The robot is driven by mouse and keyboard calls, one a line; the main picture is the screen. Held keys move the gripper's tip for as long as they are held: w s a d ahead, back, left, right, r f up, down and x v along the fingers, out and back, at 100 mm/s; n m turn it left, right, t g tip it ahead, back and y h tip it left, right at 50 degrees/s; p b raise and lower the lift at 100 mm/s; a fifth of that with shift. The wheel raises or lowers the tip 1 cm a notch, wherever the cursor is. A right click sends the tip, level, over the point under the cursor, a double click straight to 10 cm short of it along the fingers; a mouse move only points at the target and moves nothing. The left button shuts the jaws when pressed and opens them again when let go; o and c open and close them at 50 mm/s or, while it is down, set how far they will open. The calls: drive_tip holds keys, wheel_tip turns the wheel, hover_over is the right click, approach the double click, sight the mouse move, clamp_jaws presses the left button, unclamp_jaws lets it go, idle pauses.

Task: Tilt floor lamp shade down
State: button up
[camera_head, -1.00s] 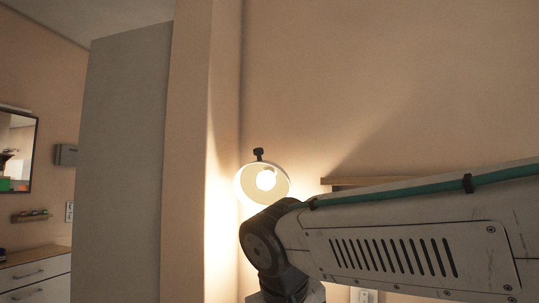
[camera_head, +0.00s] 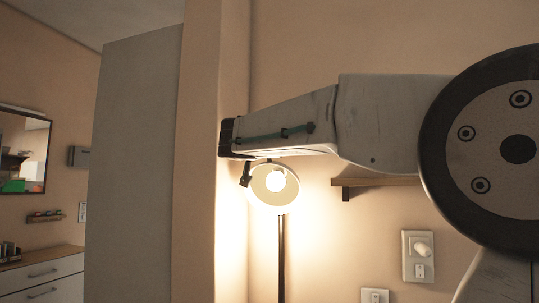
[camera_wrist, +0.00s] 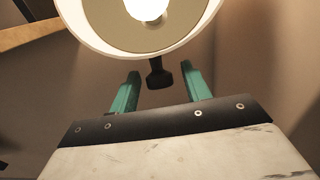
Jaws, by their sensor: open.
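The floor lamp's round shade (camera_head: 290,199) is lit and faces the camera in the head view, on top of a thin dark pole (camera_head: 281,255). Its bulb glows inside. In the wrist view the shade's pale rim (camera_wrist: 98,43) fills the top. A short black knob (camera_wrist: 158,76) sticks out from the rim. My gripper (camera_wrist: 160,83) is open, its green fingers on either side of the knob with gaps showing.
A wooden wall shelf (camera_head: 385,182) is right of the lamp, below my arm. White wall fittings (camera_head: 418,255) are at lower right. A wall corner stands close left of the lamp. A drawer cabinet (camera_head: 45,285) and mirror (camera_head: 24,150) are at far left.

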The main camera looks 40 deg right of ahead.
drive_tip(key=shift+x, duration=1.2)
clamp_jaws()
drive_tip(key=shift+a+f, duration=0.1)
